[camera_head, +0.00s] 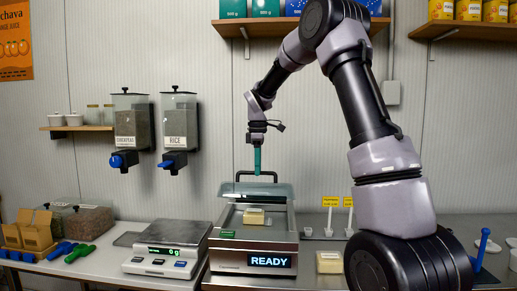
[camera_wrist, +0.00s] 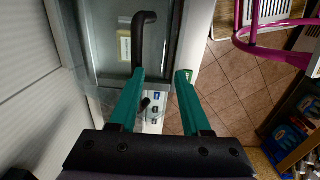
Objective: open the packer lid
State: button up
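The packer (camera_head: 226,251) is a silver box on the counter with a lit READY display. A pale yellow block (camera_head: 254,216) lies in the packer and shows through the lid in the wrist view (camera_wrist: 124,45). My gripper (camera_head: 257,170) points down at the handle. In the wrist view, the teal fingers (camera_wrist: 161,74) are apart. The handle (camera_wrist: 144,38) shows near the left fingertip; contact is unclear.
A scale (camera_head: 170,246) stands left of the packer. Another yellow block (camera_head: 329,262) lies right of it, with white-handled tools (camera_head: 349,217) behind. Two dispensers (camera_head: 180,122) hang on the wall, and a shelf (camera_head: 290,27) is above. A pink-railed cart (camera_wrist: 262,28) shows over the floor.

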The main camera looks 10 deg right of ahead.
notch_tip(320, 180, up, 7)
jog(key=shift+w+d+f, duration=0.2)
jog(key=shift+w, duration=0.15)
dwell(0.5)
